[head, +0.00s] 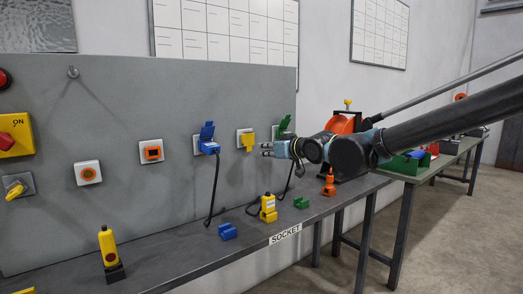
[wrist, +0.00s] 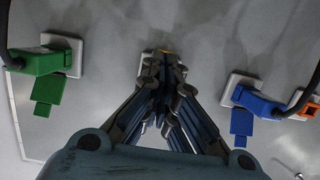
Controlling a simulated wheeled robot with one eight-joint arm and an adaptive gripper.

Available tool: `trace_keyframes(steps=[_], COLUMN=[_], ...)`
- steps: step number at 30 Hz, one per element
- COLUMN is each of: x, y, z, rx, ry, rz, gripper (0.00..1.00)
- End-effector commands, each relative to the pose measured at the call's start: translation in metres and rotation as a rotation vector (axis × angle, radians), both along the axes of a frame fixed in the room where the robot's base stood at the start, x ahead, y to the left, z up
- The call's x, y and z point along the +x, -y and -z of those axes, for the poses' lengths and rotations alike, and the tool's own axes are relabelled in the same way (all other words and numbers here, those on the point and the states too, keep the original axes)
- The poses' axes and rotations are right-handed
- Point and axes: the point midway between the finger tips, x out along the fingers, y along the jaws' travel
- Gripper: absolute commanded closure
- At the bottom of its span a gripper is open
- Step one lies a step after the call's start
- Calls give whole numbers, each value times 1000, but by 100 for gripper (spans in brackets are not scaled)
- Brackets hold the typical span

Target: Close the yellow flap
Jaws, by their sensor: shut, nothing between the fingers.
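The yellow flap (head: 248,138) is on a white socket plate on the grey panel in the head view. It stands out from the plate; its exact angle is hard to tell. My gripper (head: 266,149) is just right of it and slightly lower, pointing at the panel. In the wrist view, my gripper (wrist: 163,62) is shut and empty, with its fingers in front of the yellow socket. Only a thin yellow edge (wrist: 167,51) shows past the fingertips, and most of that socket is hidden. Whether the fingers touch the flap cannot be told.
A blue socket (head: 208,144) with a plug and raised flap is left of the yellow one. A green socket (head: 284,127) with a raised flap is right, close to my gripper. Black cables hang to the bench (head: 180,262), which holds loose plugs and a yellow button box (head: 268,208).

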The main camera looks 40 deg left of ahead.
Motion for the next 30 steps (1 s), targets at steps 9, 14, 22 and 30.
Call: trace_keyframes(steps=[9, 14, 22, 30], x=[-10, -13, -16, -12], y=[48, 67, 83, 86], z=[0, 0, 0, 1], rx=[0, 0, 0, -4], ry=[0, 0, 1, -1], rz=[1, 2, 3, 10], gripper=[100, 100, 100, 100])
